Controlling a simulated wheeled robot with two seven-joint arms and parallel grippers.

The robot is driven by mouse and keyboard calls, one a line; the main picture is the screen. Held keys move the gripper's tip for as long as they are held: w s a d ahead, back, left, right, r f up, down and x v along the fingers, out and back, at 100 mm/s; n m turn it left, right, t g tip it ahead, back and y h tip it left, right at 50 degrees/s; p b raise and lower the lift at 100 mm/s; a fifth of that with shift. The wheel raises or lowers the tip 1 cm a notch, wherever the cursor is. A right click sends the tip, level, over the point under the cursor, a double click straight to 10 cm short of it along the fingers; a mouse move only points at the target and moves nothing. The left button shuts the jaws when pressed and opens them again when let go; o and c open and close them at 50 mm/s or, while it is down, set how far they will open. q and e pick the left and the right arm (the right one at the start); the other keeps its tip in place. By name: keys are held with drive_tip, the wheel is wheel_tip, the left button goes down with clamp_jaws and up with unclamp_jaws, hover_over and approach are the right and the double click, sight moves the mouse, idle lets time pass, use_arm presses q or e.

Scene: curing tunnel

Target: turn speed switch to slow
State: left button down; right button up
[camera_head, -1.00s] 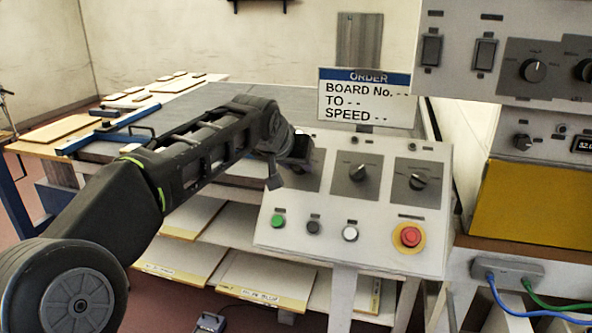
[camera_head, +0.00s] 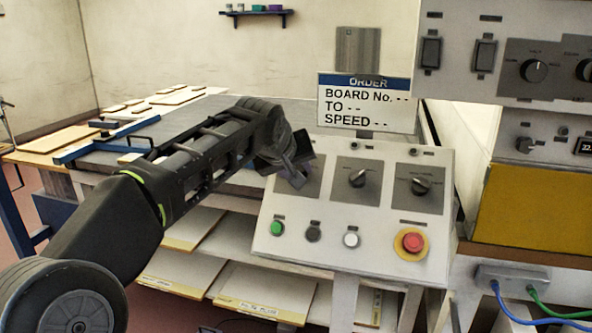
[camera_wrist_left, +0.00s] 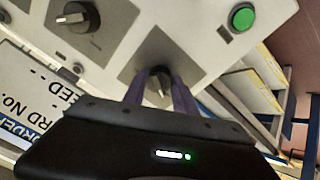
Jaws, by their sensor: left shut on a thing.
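The sloped control panel (camera_head: 385,222) carries a row of dark rotary switches on grey plates. The middle switch (camera_head: 358,178) and right switch (camera_head: 421,186) are in plain sight in the head view. My left gripper (camera_head: 298,178) covers the left switch there. In the left wrist view the left switch (camera_wrist_left: 159,76) sits between the fingertips of my left gripper (camera_wrist_left: 160,88), which is shut on it. The middle switch (camera_wrist_left: 76,17) also shows there. The plate lettering is too small to read, so I cannot tell which is the speed switch. My right gripper is out of view.
Below the switches are a green button (camera_head: 277,228), a black button (camera_head: 313,234), a white button (camera_head: 351,240) and a red stop button (camera_head: 411,242). An order sign (camera_head: 366,103) stands behind the panel. A tall instrument rack (camera_head: 510,50) is at the right.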

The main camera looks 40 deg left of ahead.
use_arm(q)
drive_tip(key=c, duration=1)
unclamp_jaws()
drive_tip(key=v, duration=0.8)
drive_tip(key=shift+w+f, duration=0.1)
